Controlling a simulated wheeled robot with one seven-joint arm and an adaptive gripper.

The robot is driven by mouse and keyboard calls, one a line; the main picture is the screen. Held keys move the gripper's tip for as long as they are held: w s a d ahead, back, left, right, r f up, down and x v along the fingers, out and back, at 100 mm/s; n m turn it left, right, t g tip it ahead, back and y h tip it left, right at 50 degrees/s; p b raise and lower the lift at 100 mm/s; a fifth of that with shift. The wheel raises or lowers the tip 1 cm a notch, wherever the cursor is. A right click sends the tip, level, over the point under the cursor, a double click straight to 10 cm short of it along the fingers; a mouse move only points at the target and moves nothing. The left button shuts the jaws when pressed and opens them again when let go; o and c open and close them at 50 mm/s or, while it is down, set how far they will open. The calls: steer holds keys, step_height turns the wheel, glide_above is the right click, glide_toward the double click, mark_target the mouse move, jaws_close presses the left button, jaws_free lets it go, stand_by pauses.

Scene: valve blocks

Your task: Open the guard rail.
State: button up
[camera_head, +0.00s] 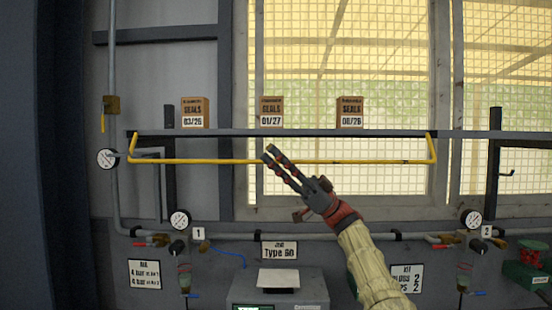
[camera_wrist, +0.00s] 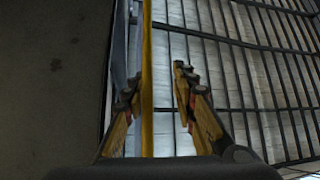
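The guard rail (camera_head: 210,161) is a long yellow bar hanging level in front of the shelf, with short bent ends running up to the shelf's edge. My gripper (camera_head: 271,155) is at the bar, left of its middle. In the wrist view my gripper (camera_wrist: 155,85) is open, its two fingers apart. The yellow bar (camera_wrist: 147,60) runs lengthwise through the gap between them, closer to the left finger. No grip on the bar shows. I cannot tell how deep the bar sits between the fingers.
The grey shelf (camera_head: 300,133) carries boxes of seals (camera_head: 195,112), (camera_head: 272,112) and (camera_head: 350,112). Below are gauges (camera_head: 180,220), pipes and a grey jig block (camera_head: 278,289). A meshed window (camera_head: 360,60) stands behind. Air in front of the bar's left part looks clear.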

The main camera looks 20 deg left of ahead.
steer(key=shift+d, duration=0.1)
steer(key=v, duration=1.2)
